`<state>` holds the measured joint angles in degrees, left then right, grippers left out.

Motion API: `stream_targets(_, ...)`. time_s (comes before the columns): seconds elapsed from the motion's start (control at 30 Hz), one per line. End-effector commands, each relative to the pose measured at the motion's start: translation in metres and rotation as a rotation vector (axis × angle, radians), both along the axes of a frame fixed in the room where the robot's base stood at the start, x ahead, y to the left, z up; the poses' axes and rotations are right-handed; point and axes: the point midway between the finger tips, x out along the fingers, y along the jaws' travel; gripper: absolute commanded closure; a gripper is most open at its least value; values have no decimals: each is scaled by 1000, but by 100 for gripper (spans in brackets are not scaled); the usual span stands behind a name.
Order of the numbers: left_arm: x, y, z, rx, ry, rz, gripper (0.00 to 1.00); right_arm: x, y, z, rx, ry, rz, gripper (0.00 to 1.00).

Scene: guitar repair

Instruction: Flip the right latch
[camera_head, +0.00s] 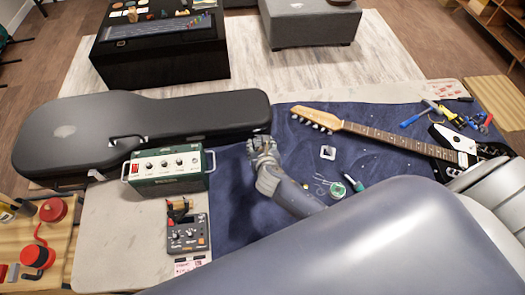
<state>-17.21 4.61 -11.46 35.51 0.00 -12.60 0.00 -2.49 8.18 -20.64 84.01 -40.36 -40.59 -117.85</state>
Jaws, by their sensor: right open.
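The black guitar case (170,112) lies with its lid down along the back left of the table. A handle (126,141) shows on its front side. A small light-coloured piece, perhaps a latch, shows low at the case's left front; the right latch is too small or hidden to make out. My right gripper (261,143) is at the front of the case's right end, close to its edge. It is open and looks empty; I cannot tell whether it touches the case. My left gripper is out of view.
A green amplifier (166,172) stands against the case front, left of my gripper. A dark pedal unit (188,235) lies nearer. An electric guitar (400,141) and tools lie on the blue mat (232,200) to the right. My right arm covers the lower right.

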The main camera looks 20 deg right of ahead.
Motion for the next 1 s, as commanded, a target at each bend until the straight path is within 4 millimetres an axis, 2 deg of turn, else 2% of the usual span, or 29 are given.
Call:
stream_targets(0.1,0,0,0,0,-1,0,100,-15,4,11,1,0,2,53)
stream_targets(0.33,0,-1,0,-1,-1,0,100,-33,9,23,0,1,1,53)
stream_targets(1.0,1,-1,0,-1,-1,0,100,-36,10,26,0,1,0,53)
